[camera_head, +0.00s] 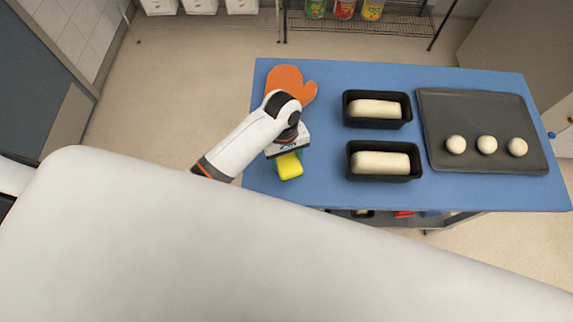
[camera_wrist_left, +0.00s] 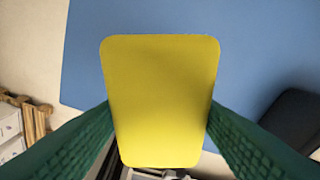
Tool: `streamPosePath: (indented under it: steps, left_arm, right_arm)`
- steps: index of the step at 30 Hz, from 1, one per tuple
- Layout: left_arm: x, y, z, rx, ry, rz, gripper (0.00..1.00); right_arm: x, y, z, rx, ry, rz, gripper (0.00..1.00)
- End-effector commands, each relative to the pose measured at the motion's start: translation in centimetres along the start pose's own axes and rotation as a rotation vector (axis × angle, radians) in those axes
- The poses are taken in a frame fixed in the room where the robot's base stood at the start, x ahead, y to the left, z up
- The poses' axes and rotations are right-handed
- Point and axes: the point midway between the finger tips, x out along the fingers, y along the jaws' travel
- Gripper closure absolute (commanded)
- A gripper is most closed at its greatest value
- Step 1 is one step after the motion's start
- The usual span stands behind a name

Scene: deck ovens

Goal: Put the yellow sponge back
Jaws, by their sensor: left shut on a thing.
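The yellow sponge (camera_head: 290,167) is between the green-padded fingers of my left gripper (camera_head: 288,160), near the front left part of the blue table (camera_head: 323,132). In the left wrist view the sponge (camera_wrist_left: 160,85) fills the middle, with a green finger pressed on each side. It seems to be held above the table, but its exact height I cannot tell. The wrist of my left arm hides part of the table behind it. My right gripper is not in view.
An orange oven mitt (camera_head: 285,80) lies behind my left wrist. Two black loaf tins (camera_head: 348,165) with dough stand right of the sponge. A dark tray (camera_head: 480,110) with three dough balls lies further right. A shelf with a red item (camera_head: 403,214) shows below the table.

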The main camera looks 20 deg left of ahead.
Motion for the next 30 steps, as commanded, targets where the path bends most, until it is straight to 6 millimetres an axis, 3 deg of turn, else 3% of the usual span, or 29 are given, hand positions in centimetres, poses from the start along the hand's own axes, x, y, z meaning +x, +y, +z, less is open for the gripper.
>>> streamPosePath:
  steps: [12,20,21,24,25,30]
  left_arm:
    - [5.0,0.0,0.8,0.001,-0.001,0.003,0.62]
    - [5.7,0.0,0.9,0.002,-0.003,0.000,0.62]
    - [5.7,0.0,0.9,0.002,-0.003,0.001,0.42]
    - [5.7,0.0,0.9,0.002,-0.002,0.001,0.26]
    - [5.7,0.0,0.9,0.002,-0.002,0.001,0.22]
    - [5.7,0.0,0.9,0.002,-0.003,0.001,0.22]
  right_arm:
    - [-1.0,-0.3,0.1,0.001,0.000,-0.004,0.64]
    - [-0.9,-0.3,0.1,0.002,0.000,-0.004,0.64]
    - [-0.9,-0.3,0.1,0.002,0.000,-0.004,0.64]
    - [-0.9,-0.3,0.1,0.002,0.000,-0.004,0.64]
    - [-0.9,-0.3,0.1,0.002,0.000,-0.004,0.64]
    - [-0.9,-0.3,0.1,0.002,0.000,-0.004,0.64]
